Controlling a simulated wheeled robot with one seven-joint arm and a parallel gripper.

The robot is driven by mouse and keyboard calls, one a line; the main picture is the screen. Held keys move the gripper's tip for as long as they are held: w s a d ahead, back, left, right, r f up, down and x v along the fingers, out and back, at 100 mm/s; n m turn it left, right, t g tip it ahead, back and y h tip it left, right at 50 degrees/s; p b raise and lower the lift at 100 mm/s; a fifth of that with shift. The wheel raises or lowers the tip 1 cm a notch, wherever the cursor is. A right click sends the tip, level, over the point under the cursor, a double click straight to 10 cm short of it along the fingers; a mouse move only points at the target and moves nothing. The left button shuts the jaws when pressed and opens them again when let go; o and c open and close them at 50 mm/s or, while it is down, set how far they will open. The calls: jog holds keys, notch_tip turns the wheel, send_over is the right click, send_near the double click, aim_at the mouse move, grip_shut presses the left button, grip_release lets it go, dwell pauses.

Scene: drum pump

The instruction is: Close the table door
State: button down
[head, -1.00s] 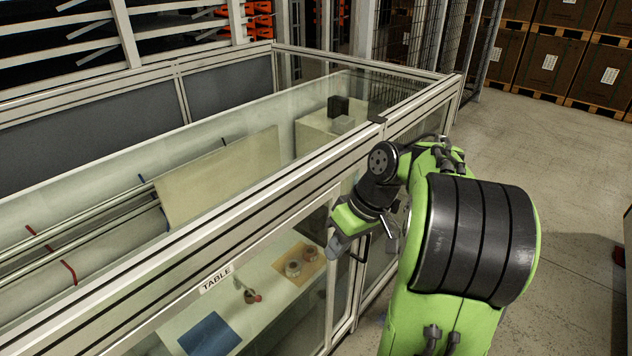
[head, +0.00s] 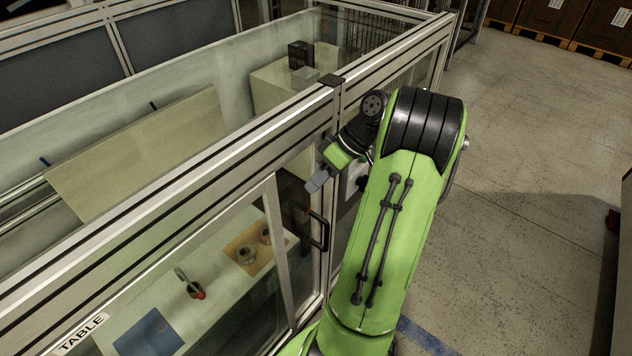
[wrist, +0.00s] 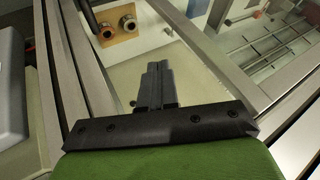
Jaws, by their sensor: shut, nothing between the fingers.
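The table door (head: 278,250) is a clear panel in a pale metal frame, in the enclosure's front below the TABLE label (head: 82,334). A black bar handle (head: 319,232) stands upright near the door's right side. I cannot tell how far the door is from its frame. My gripper (head: 315,184) is shut and empty, pointing down and left, just above the handle in the head view and apart from it. In the wrist view its closed dark fingers (wrist: 156,84) lie over the glass, between metal frame bars; the handle is not clearly visible there.
Behind the glass, a table holds a blue mat (head: 148,333), a small tool with a red part (head: 190,284) and a tan board (head: 247,250) with round fittings. A metal beam (head: 190,185) runs along the enclosure's top.

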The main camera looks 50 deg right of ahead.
jog(key=a+f+b, duration=0.1)
jog(key=a, duration=0.1)
jog(key=w+a+f+b, duration=0.1)
jog(key=a+f, duration=0.1)
jog(key=w+a+f+b, duration=0.1)
jog(key=a+b, duration=0.1)
jog(key=shift+w+a+f, duration=0.15)
jog(key=shift+a+f, duration=0.1)
jog(key=shift+f, duration=0.15)
